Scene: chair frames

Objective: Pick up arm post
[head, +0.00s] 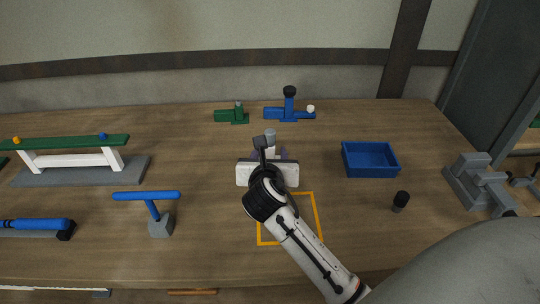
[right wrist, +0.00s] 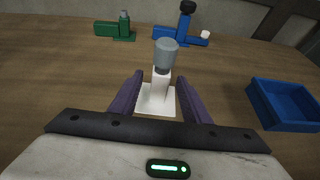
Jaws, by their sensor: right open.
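The arm post (right wrist: 161,82) appears to be the white upright with a grey cylindrical top (right wrist: 166,52) that stands on a white square base in the right wrist view. In the head view only its grey top (head: 270,134) shows clearly, behind my gripper. My right gripper (right wrist: 160,79) is open, with one purple finger on each side of the post in the picture. I see a gap on both sides, and I cannot tell how deep the post sits between the fingers. My left gripper is not in view.
A blue open box (head: 370,173) stands to the right, with a black cylinder (head: 401,201) in front of it. Green (head: 231,117) and blue (head: 289,114) fixtures stand behind. A blue T-shaped piece (head: 149,205) stands at left. An orange outline (head: 318,219) marks the table under my arm.

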